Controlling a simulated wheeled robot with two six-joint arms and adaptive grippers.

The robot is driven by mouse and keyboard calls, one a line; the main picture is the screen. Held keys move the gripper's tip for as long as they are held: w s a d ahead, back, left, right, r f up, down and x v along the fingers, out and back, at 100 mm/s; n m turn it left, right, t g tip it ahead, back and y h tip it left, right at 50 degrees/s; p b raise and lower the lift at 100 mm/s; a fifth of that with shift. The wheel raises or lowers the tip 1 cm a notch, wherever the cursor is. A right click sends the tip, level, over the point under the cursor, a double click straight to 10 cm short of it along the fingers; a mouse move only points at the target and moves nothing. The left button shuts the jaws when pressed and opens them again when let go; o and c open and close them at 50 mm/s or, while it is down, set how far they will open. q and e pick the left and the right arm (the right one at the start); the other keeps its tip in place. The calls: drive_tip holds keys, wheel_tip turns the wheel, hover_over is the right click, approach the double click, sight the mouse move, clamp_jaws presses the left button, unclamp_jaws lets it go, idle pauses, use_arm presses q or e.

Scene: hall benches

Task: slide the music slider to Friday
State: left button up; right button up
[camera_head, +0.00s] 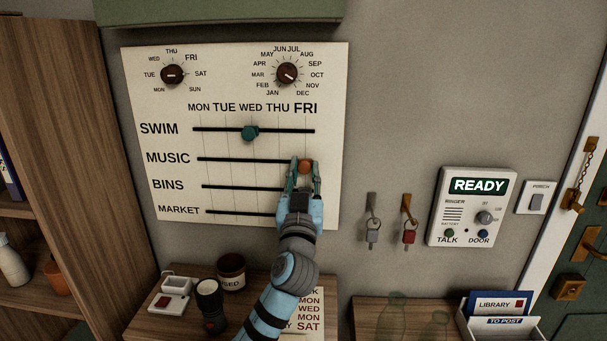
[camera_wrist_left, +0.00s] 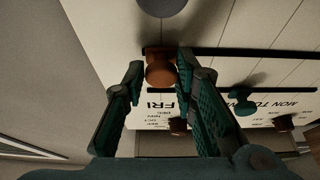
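The weekly panel (camera_head: 225,222) hangs on the wall with sliders for SWIM, MUSIC, BINS and MARKET under the headings MON to FRI. The orange-brown music knob (camera_head: 305,166) stands on the MUSIC track at its right end, below FRI. In the left wrist view, the knob (camera_wrist_left: 160,70) sits between the fingertips. My left gripper (camera_head: 304,170) has a finger on each side of it, with small gaps showing, so it looks open around the knob. The lower right of the panel is hidden behind my arm. My right gripper is not in view.
The teal swim knob (camera_head: 250,133) is near WED. Two dials (camera_head: 172,75) (camera_head: 287,74) are above. A grey knob (camera_wrist_left: 162,4) shows at the wrist view's top edge. Keys (camera_head: 409,235) and an intercom (camera_head: 472,207) are to the right; a torch (camera_head: 211,306) and mug (camera_head: 231,272) stand below.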

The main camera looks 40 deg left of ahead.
use_arm(q)
drive_tip(key=o, duration=0.3)
drive_tip(key=shift+d, duration=0.1)
drive_tip(key=shift+w+d, duration=0.1)
drive_tip(key=shift+w, duration=0.05)
drive_tip(key=v, duration=1.2)
